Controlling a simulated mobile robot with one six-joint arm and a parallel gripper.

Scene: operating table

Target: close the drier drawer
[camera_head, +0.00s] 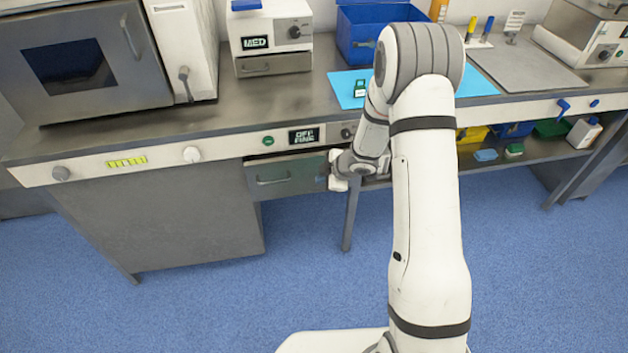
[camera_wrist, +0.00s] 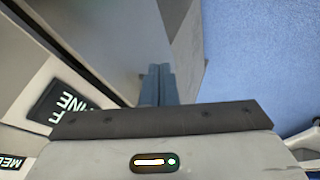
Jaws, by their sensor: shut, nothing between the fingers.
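A grey-green drawer front with a bar handle (camera_head: 285,175) sits under the bench's control strip, below the dark "OFF FINE" display. I take it for the drier drawer; it looks close to the bench front, and any remaining gap is hard to judge. My gripper (camera_head: 323,183) is at the right end of this front, its arm reaching in from the right. In the wrist view its blue-grey fingers (camera_wrist: 158,85) are pressed together and empty, pointing along a grey panel (camera_wrist: 105,35). I cannot tell whether the fingertips touch the drawer. The handle is not seen in the wrist view.
The control strip (camera_head: 120,163) with knobs runs above the drawer. A bench leg (camera_head: 350,215) stands just right of the drawer, below my gripper. A lower shelf (camera_head: 470,160) with coloured bins lies further right. The blue floor (camera_head: 290,260) in front is clear.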

